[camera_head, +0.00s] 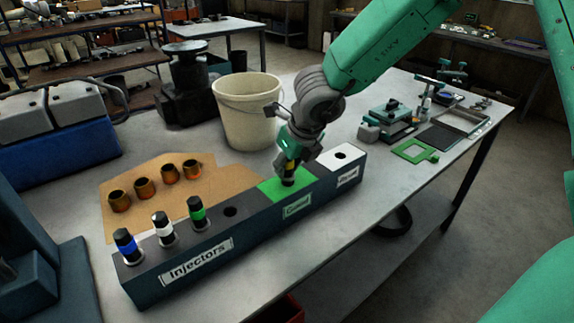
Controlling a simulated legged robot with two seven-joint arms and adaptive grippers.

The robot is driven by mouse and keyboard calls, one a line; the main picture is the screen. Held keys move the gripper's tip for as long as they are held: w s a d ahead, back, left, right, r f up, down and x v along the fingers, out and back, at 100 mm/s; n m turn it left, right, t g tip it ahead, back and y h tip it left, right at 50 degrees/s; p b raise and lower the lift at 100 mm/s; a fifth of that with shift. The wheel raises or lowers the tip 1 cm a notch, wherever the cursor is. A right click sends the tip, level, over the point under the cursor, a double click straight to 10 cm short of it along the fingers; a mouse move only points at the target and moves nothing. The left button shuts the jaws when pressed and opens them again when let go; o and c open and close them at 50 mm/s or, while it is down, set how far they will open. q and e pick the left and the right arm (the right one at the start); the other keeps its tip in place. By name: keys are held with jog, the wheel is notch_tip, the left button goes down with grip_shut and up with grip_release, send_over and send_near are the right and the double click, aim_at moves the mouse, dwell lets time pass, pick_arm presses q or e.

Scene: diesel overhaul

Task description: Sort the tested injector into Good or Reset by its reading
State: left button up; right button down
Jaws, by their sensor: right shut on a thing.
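My right gripper (290,157) is shut on a dark injector with a yellow band (289,168). The injector is upright over the green Good section (270,185) of the long dark rack (255,228). Its lower end meets the green top; the gripper hides part of it, and I cannot tell how deep it sits. In the Injectors part stand a blue-banded (125,243), a white-banded (161,226) and a green-banded injector (197,211), beside an empty hole (231,212). My left gripper is not in view.
A cream bucket (248,115) stands close behind the rack. Several copper-coloured cups (145,187) stand on a brown sheet (222,180) behind the Injectors part. Fixtures and a tray (462,121) occupy the table's right side. Bare metal table (345,215) lies in front of the rack.

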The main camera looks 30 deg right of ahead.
jog(key=shift+f+b, duration=0.45)
jog(key=shift+f, duration=0.15)
dwell(0.3)
jog(key=c, duration=0.9)
grip_release()
jog(key=shift+o, duration=0.2)
notch_tip(320, 180, up, 7)
jog(key=p, duration=0.7)
jog(key=shift+p, duration=0.3)
